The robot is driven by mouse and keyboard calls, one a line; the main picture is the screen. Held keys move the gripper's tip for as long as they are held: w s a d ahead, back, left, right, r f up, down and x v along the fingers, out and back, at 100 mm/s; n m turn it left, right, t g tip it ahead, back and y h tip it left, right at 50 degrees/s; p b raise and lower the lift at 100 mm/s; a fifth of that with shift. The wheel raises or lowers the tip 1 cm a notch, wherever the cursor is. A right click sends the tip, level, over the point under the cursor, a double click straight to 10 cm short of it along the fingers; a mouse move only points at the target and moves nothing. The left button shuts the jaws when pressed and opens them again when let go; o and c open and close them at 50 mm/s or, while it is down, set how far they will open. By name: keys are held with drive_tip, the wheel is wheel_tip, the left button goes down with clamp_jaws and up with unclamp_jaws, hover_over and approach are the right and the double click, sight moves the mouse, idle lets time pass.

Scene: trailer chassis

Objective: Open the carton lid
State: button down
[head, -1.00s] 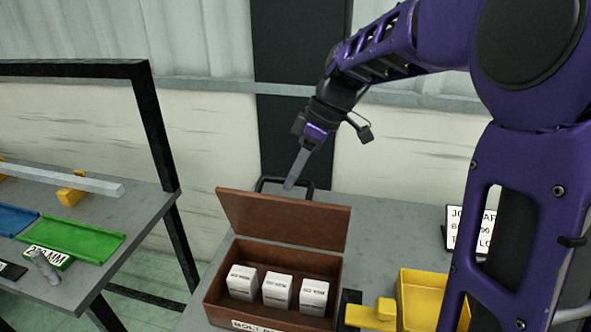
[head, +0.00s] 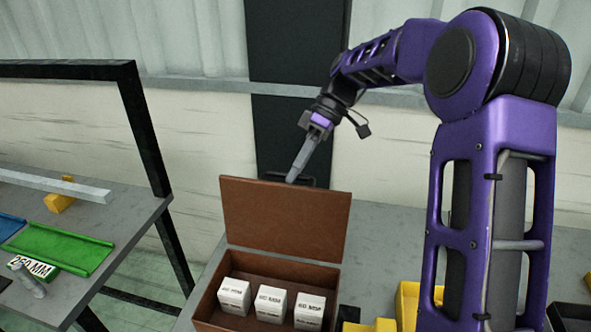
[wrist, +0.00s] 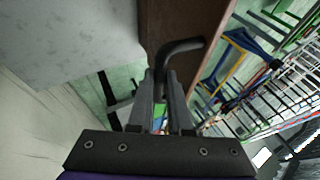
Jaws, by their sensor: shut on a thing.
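The carton (head: 215,318) is a brown box at the bottom centre of the head view. Its brown lid (head: 284,225) stands raised at the back edge, its inner face toward the head camera. A black bar handle (head: 308,181) shows just past the lid's upper edge, mostly hidden. In the wrist view the bent handle (wrist: 180,47) runs between the fingers beside the brown lid (wrist: 185,22). My gripper (head: 292,178) is shut on the handle behind the lid; it also shows in the wrist view (wrist: 161,80).
Several white small boxes (head: 271,304) stand in a row inside the carton. Yellow bins (head: 408,300) are to its right on the grey table (head: 385,240). A second table with a green tray (head: 60,250) and a black frame (head: 150,140) is at left.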

drive_tip(key=shift+d+f, duration=0.1)
drive_tip(key=shift+f, duration=0.1)
drive_tip(key=c, duration=0.8)
unclamp_jaws()
drive_tip(key=shift+r, duration=0.15)
drive_tip(key=shift+c, duration=0.2)
drive_tip(key=v, duration=1.2)
